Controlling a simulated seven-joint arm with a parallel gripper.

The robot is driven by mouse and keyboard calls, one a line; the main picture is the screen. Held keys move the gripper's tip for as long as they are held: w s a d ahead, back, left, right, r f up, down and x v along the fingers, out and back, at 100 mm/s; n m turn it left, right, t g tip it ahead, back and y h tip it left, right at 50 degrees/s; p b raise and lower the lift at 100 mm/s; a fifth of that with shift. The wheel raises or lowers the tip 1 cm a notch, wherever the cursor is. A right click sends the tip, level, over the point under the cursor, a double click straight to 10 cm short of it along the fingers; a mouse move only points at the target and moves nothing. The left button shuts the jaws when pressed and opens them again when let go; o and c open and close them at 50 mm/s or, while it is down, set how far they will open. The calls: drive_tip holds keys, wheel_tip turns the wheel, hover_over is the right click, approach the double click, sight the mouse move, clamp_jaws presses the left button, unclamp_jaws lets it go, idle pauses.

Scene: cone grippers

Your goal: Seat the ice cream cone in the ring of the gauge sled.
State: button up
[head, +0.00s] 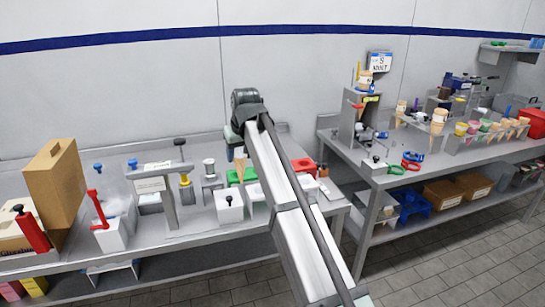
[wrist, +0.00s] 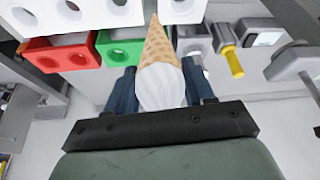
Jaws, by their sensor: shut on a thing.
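My gripper (wrist: 160,85) is shut on an ice cream cone (wrist: 157,45), its blue fingers on either side of the white scoop. The brown waffle tip points away from the palm, toward the bench fixtures. In the head view the cone (head: 240,167) hangs tip down below my gripper, above the left bench and partly beside my arm. I cannot tell which fixture is the gauge sled, and its ring is not clearly visible.
Holed blocks in red (wrist: 62,55), green (wrist: 113,48) and white (wrist: 192,42) lie near the cone. A yellow-handled fixture (wrist: 234,62) stands to their right. The left bench (head: 190,240) also carries a cardboard box (head: 55,185). Several cones stand on the right bench (head: 450,160).

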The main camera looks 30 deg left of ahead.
drive_tip(key=s+a+n, duration=0.1)
drive_tip(key=s+a, duration=0.2)
drive_tip(key=a, duration=0.1)
wheel_tip(320, 180, down, 8)
idle(1.0)
drive_tip(key=shift+s+f, duration=0.1)
drive_tip(key=shift+f, duration=1.85)
idle(0.6)
drive_tip(key=o, duration=0.9)
drive_tip(key=shift+d, duration=0.1)
drive_tip(key=v, duration=1.3)
drive_tip(key=shift+d+r, duration=0.25)
drive_tip(key=shift+r, duration=0.15)
